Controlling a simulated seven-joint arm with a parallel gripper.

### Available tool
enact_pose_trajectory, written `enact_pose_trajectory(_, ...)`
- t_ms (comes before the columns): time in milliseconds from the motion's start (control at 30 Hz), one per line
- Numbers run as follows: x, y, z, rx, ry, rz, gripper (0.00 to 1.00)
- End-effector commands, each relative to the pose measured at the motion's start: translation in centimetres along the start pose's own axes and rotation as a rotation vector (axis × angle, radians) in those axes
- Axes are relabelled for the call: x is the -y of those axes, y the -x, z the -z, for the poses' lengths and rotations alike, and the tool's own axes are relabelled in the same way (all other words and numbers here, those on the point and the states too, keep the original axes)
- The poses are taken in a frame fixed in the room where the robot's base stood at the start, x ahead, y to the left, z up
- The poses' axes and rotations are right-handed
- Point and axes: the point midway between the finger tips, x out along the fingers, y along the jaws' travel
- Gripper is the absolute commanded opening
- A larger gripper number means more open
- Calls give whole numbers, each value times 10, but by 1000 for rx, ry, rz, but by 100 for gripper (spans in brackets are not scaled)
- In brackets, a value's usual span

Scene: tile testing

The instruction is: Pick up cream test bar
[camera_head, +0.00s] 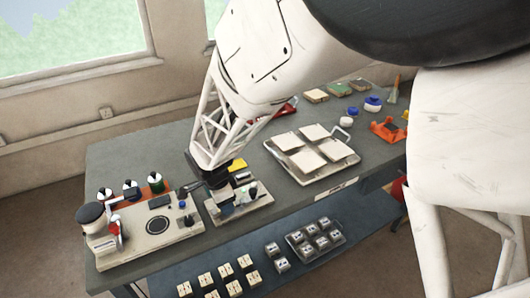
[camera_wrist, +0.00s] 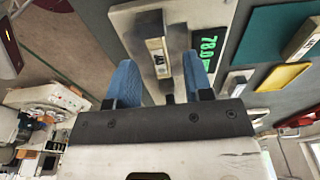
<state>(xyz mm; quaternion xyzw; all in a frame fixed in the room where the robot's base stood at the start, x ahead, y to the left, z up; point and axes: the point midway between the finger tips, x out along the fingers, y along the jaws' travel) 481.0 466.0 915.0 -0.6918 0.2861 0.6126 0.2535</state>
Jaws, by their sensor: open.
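In the wrist view, a narrow cream bar (camera_wrist: 151,22) with a dark-marked label stands on a light grey device with a green-lit display (camera_wrist: 207,44). My gripper (camera_wrist: 160,62) is open; its two blue fingers stand apart on either side of the bar. Whether they touch it cannot be told. In the head view, my gripper (camera_head: 227,208) is low over the small bench device (camera_head: 258,203). The bar is hard to make out there, largely hidden by the gripper.
Left of the device is a larger cream machine (camera_head: 138,246) with a round dark plate. To the right, a tray (camera_head: 349,160) holds several cream tiles. Several small blocks (camera_head: 244,261) sit on the lower blue shelf. A yellow item (camera_head: 237,165) lies close behind my gripper.

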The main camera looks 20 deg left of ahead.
Motion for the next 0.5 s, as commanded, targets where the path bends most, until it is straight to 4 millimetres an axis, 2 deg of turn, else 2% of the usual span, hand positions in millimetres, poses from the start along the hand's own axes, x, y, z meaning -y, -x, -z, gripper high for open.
enact_pose_trajectory(200, 0, -14, 0, 0, -1, 0, 47)
enact_pose_trajectory(500, 0, -14, 0, 0, -1, 0, 47)
